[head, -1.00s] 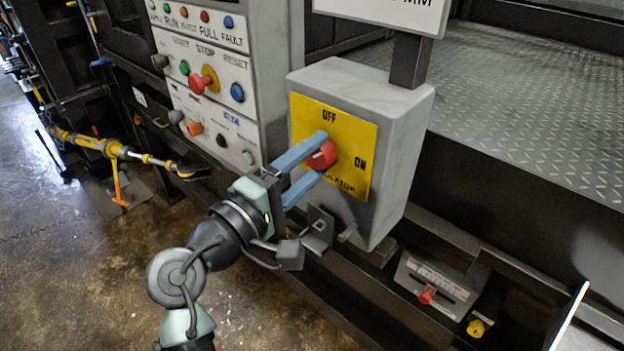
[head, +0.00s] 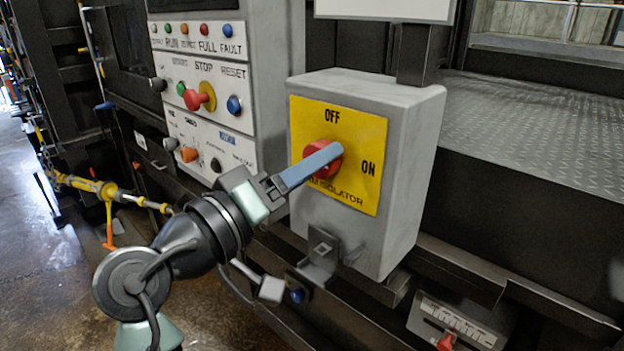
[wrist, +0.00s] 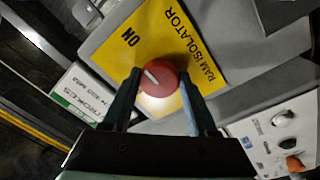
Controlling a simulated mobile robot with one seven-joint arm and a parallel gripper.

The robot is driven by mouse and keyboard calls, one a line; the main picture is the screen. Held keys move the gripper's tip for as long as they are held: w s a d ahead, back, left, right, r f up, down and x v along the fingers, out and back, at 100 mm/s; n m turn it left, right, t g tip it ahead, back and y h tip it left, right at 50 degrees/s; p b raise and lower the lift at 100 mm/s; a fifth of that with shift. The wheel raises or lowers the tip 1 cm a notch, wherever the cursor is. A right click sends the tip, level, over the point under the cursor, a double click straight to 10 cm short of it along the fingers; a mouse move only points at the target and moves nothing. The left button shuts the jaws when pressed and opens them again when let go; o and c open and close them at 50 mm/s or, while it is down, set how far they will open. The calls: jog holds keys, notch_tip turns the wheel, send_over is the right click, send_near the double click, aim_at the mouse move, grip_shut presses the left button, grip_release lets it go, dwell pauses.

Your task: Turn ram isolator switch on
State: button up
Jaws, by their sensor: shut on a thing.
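The ram isolator is a grey box (head: 415,150) with a yellow plate (head: 362,135) marked OFF at the top and ON at the right. A round red knob (head: 326,172) sits in the plate's middle, partly hidden by a blue finger in the head view. My gripper (head: 322,160) is shut on the knob. In the wrist view the knob (wrist: 160,84) lies between the two fingers, one on each side. A short white mark on the knob points to the upper left there, roughly towards the ON lettering.
A control panel (head: 240,130) with coloured buttons and lamps stands left of the box. A small metal bracket (head: 320,255) juts out below the box. A lower box with a red handle (head: 446,341) is at the bottom right.

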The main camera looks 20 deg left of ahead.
jog(key=shift+m, duration=0.3)
jog(key=o, duration=1.4)
jog(key=b+v, duration=0.3)
jog(key=v, duration=1)
